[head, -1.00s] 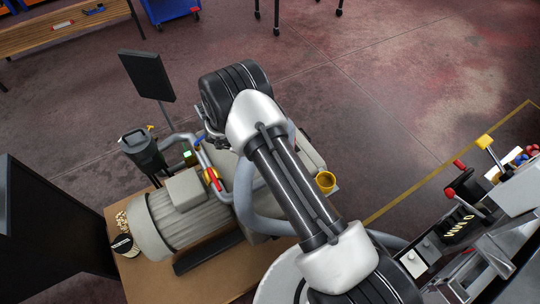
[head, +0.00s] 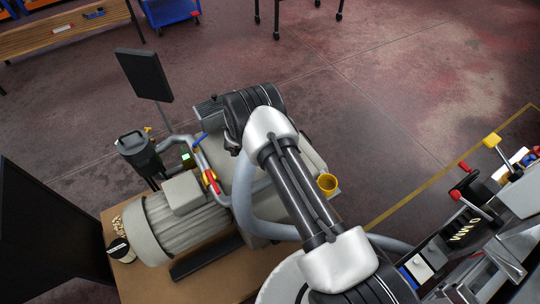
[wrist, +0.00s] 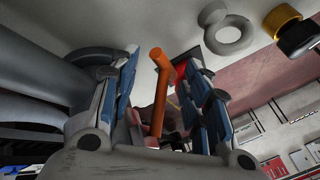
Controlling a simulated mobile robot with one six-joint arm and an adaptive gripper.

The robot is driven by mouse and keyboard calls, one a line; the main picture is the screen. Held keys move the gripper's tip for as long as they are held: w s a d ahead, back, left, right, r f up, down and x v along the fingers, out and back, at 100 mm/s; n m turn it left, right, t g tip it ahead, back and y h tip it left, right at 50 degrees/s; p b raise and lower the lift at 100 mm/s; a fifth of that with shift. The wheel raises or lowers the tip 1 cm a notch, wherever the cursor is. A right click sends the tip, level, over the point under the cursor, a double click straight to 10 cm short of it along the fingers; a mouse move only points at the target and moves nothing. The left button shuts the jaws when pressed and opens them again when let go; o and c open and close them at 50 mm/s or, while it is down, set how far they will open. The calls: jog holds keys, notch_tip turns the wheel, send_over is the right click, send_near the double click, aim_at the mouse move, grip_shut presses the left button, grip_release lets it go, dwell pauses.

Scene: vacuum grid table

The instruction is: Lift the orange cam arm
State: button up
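The orange cam arm (wrist: 158,95) shows in the wrist view as an orange bar with a rounded end, standing between the two blue-and-grey fingers of my gripper (wrist: 163,66). The gripper is open, with gaps visible on both sides of the bar. A dark and red part (wrist: 181,70) lies behind the bar's upper end. The bar's lower end is partly hidden near the palm. In the head view my arm covers the gripper, and I cannot make out the cam arm there.
In the wrist view a pale ring (wrist: 228,48) and a yellow-and-black knob (wrist: 282,18) sit at upper right; thick grey pipes (wrist: 40,75) are at left. In the head view a grey motor (head: 180,225) and hoses stand beside my arm, with a yellow cup (head: 327,184) to its right.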

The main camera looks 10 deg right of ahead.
grip_shut()
dwell(0.3)
